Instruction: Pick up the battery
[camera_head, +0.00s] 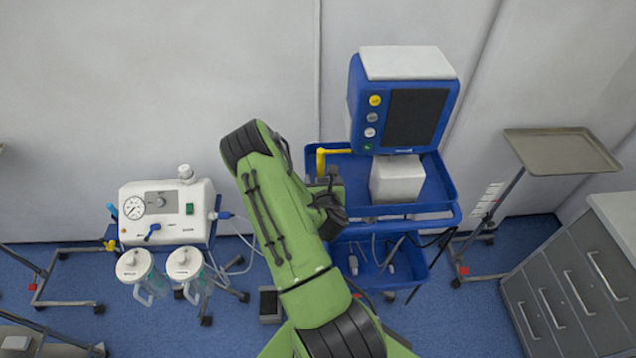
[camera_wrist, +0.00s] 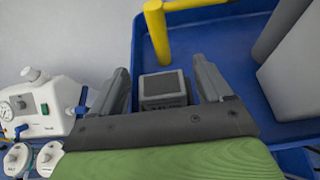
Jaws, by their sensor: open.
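A small dark grey box with a black top, which looks like the battery (camera_wrist: 163,90), sits on the blue tray (camera_wrist: 225,40) of the cart in the wrist view. It lies between the two fingers of my gripper (camera_wrist: 160,68), with a gap on each side. My gripper is open and holds nothing. In the head view my gripper (camera_head: 327,190) is over the left part of the cart's upper tray (camera_head: 436,185). There the battery cannot be told apart from the dark gripper parts.
A yellow bent pipe (camera_wrist: 157,30) rises from the tray just beyond the battery. A blue monitor (camera_head: 405,100) on a white base (camera_head: 397,180) stands to the right on the tray. A white suction unit (camera_head: 165,210) with jars is at the left.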

